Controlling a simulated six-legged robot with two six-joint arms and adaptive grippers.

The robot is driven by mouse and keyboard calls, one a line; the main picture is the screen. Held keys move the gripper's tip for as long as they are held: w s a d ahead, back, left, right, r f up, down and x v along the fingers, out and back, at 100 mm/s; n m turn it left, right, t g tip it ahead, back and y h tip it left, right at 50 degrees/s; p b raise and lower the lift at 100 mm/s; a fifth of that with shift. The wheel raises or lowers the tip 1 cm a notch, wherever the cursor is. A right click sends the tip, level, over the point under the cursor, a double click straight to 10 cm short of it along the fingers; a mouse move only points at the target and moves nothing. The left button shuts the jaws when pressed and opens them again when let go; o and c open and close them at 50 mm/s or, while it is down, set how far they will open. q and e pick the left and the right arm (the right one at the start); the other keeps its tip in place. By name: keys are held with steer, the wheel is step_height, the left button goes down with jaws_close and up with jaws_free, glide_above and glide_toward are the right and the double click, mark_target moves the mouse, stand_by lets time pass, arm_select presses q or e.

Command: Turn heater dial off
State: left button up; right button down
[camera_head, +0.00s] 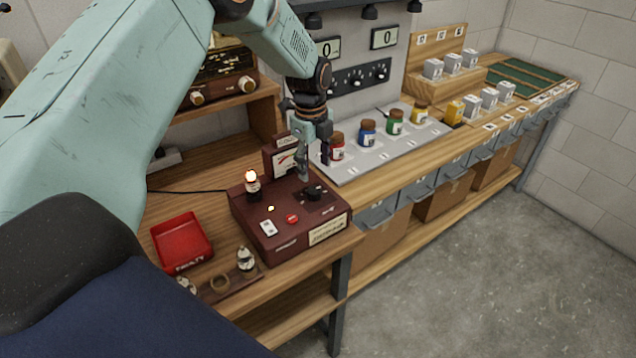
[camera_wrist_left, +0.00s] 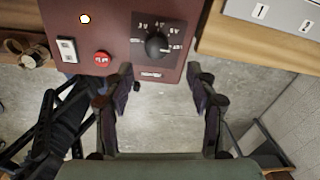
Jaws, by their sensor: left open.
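The heater dial (camera_head: 314,192) is a black knob on a dark plate, on the top right of a maroon box (camera_head: 268,245). In the left wrist view the dial (camera_wrist_left: 156,46) has small white marks around it, among them what looks like 3V and 6V; which one it points to is unclear. My left gripper (camera_head: 315,170) is open, with its fingers pointing down above the dial. In the left wrist view the open fingers (camera_wrist_left: 160,76) have the dial just ahead, between their lines; nothing is between them. My right gripper is not in view.
The box also bears a lit bulb (camera_head: 252,181), a red button (camera_head: 292,219), a white switch (camera_head: 268,228) and an upright meter (camera_head: 284,158). A red tray (camera_head: 181,241) stands left. Coloured jars (camera_head: 367,132) stand on a grey plate to the right.

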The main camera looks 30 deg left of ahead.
mark_target(314, 190)
arm_select(q)
steer(key=shift+d+f, duration=0.1)
steer(key=shift+f, duration=0.45)
steer(key=f, duration=0.5)
steer(key=shift+s+a+f+p, duration=0.15)
steer(key=shift+a+f+p, duration=0.15)
steer(key=shift+a+f, duration=0.1)
steer(key=shift+d+f, duration=0.3)
steer(key=shift+d, duration=0.05)
steer(key=shift+a, duration=0.25)
steer(key=c, duration=0.3)
steer(key=shift+d, duration=0.15)
steer(key=c, duration=0.8)
steer(key=shift+c, duration=0.2)
